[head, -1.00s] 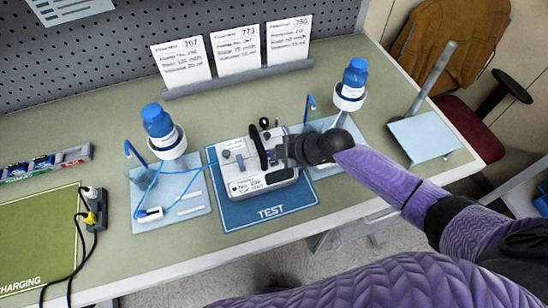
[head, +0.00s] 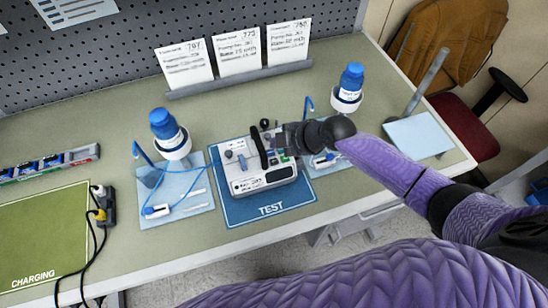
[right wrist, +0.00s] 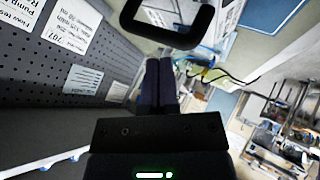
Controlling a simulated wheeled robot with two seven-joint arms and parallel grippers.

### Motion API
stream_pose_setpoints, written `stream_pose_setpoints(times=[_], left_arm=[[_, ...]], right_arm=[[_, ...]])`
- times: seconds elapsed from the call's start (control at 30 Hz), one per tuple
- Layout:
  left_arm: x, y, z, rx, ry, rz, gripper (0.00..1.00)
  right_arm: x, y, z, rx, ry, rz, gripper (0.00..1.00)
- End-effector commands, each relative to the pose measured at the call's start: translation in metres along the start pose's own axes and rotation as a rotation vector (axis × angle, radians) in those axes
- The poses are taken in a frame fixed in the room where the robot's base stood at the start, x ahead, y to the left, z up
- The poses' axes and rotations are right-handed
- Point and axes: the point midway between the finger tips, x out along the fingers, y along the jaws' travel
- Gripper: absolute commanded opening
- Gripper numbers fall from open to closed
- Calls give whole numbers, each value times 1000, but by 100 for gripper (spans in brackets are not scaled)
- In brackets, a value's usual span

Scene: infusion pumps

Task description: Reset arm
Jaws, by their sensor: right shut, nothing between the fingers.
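My right gripper (head: 278,141) comes in from the right over the white infusion pump (head: 262,180) and is shut and empty. Its fingers (right wrist: 158,85) also show closed together in the right wrist view. The pump stands on the blue TEST mat (head: 234,213) and has a black carry handle (head: 260,148). The gripper is right beside this handle in the head view. In the right wrist view a dark loop (right wrist: 167,40), apparently the handle, shows beyond the fingertips. My left gripper is not in view.
Blue-capped bottles (head: 166,128) (head: 350,80) stand on either side of the pump, with a light-blue mat (head: 200,182) and tubing at left. Cards (head: 238,50) stand behind. A green CHARGING mat (head: 40,240) and power strip (head: 103,205) lie at far left.

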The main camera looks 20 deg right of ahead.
Motion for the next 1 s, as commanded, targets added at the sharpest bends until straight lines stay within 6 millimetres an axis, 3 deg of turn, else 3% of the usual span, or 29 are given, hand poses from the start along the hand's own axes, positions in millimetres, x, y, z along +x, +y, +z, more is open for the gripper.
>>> stream_pose_setpoints(times=[0.43,0.57,0.7,0.83,1.0], left_arm=[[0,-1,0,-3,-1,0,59],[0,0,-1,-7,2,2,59],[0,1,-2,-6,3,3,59],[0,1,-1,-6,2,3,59],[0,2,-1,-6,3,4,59]], right_arm=[[0,0,0,0,0,0,0],[1,-41,-28,109,13,-80,0],[-18,-92,-56,360,-67,-142,0],[-47,-118,-57,618,-202,-117,0],[-97,-144,-38,979,-428,-5,0]])
